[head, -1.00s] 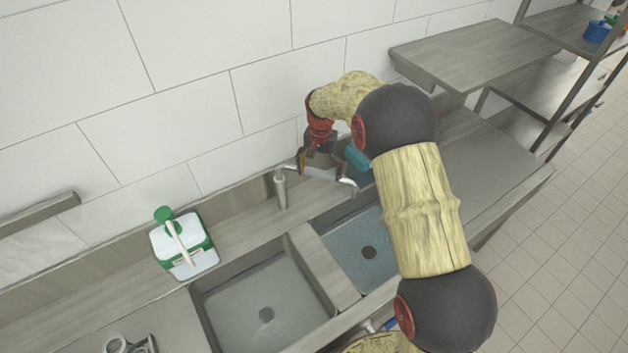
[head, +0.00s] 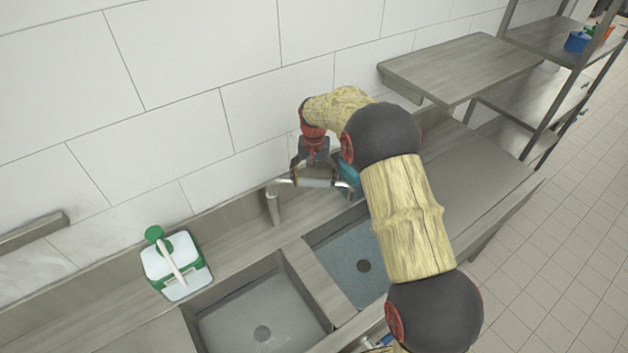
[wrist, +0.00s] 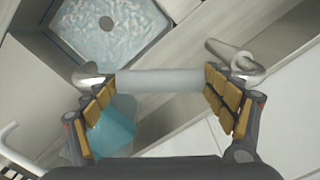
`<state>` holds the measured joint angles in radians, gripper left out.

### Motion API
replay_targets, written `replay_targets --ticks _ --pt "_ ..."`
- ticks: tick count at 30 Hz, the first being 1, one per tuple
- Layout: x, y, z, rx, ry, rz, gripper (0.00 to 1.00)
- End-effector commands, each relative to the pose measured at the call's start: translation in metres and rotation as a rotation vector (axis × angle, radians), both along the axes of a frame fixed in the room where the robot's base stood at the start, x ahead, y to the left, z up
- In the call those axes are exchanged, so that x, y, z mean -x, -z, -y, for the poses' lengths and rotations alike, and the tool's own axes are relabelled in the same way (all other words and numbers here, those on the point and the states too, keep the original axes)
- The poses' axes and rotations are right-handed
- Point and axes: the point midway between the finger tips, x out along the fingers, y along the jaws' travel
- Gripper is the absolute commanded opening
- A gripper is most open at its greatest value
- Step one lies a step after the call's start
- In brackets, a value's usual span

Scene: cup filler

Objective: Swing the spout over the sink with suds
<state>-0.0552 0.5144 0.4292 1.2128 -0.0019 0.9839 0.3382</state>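The metal spout (head: 316,183) runs rightward from its upright post (head: 273,205) at the back of the counter. Its tip is near the back of the right sink (head: 352,268), which holds bluish, speckled water that looks like suds. That sink also shows at the top left of the wrist view (wrist: 85,42). My gripper (head: 316,180) is at the spout. In the wrist view my gripper (wrist: 165,95) is open wide, with the spout tube (wrist: 160,83) spanning between its fingers. The fingers partly hide the tube's ends; I cannot tell whether they touch it.
The left sink (head: 250,322) holds greyish, plain-looking water. A white and green pump container (head: 178,268) stands on the counter to its left. A teal object (head: 349,175) lies behind the spout, near my gripper. A tiled wall (head: 200,130) rises behind. A raised shelf (head: 460,68) is at the right.

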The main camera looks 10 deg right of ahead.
Motion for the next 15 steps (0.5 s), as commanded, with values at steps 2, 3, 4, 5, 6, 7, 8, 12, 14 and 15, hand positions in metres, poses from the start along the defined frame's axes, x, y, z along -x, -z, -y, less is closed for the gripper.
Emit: replay_targets --ticks 2,3,4,5,6,7,8,12,14,15 --pt "-0.0006 -0.0008 0.0002 -0.001 0.001 0.001 0.89" --pt "-0.0005 -0.0008 0.0001 -0.001 0.002 0.001 0.91" --pt "-0.0003 -0.0007 0.0001 -0.001 0.002 0.001 0.93" --pt "-0.0002 -0.0006 0.0001 -0.001 0.003 0.000 0.95" --pt "-0.0001 -0.0006 -0.0001 -0.001 0.003 0.000 0.97" --pt "0.0000 -0.0005 -0.0001 -0.001 0.003 0.000 0.99" --pt "0.0000 -0.0005 -0.0001 -0.001 0.003 0.000 1.00" --pt "0.0003 -0.0004 -0.0002 -0.001 0.004 -0.001 1.00" --pt "0.0002 -0.0004 -0.0003 -0.001 0.004 -0.001 1.00" --pt "0.0003 -0.0003 -0.0003 -0.001 0.004 -0.001 1.00"
